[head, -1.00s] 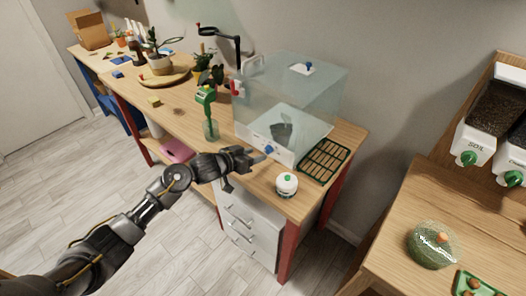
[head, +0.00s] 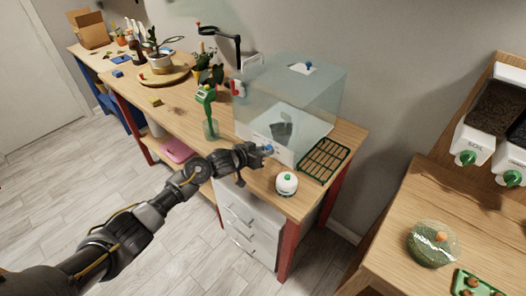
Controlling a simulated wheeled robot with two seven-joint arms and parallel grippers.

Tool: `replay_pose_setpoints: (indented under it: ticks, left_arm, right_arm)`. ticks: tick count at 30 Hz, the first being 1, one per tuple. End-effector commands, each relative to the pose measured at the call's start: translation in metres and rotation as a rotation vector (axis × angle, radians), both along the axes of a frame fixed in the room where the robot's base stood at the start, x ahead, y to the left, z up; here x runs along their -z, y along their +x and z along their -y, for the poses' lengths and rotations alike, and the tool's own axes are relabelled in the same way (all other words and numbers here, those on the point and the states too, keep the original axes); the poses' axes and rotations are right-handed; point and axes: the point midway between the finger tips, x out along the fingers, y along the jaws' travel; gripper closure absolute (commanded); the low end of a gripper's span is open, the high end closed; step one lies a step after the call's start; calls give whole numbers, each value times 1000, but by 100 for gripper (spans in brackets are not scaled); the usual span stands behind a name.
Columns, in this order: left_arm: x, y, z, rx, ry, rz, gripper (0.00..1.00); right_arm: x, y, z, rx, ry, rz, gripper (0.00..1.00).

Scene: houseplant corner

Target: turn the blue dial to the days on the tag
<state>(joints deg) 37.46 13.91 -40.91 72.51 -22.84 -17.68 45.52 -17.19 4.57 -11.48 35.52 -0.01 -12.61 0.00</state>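The blue dial (head: 268,149) sits low on the front of a clear-lidded propagator box (head: 290,95) with a white base. My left gripper (head: 262,151) is at the dial, with its fingertips at or very near it. I cannot tell whether the fingers are closed on the dial, as they are small and overlap it. A tag with days on it cannot be made out; a small dark pot or item (head: 282,131) shows inside the box. My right gripper is not in view.
Dispensers (head: 490,115) hang at the right.

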Motion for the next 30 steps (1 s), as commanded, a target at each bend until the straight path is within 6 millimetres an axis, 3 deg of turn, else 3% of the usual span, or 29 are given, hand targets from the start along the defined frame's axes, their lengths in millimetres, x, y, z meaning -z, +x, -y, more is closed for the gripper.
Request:
replay_pose_setpoints:
  ticks: [3, 11, 30]
  left_arm:
    - [0, 0, 0, -1, 0, 0, 96]
    - [0, 0, 0, 0, 36, 26, 96]
    - [1, -2, 3, -1, 385, 280, 96]
  right_arm:
    - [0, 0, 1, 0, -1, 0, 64]
    - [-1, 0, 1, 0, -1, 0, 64]
    - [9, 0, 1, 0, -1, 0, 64]
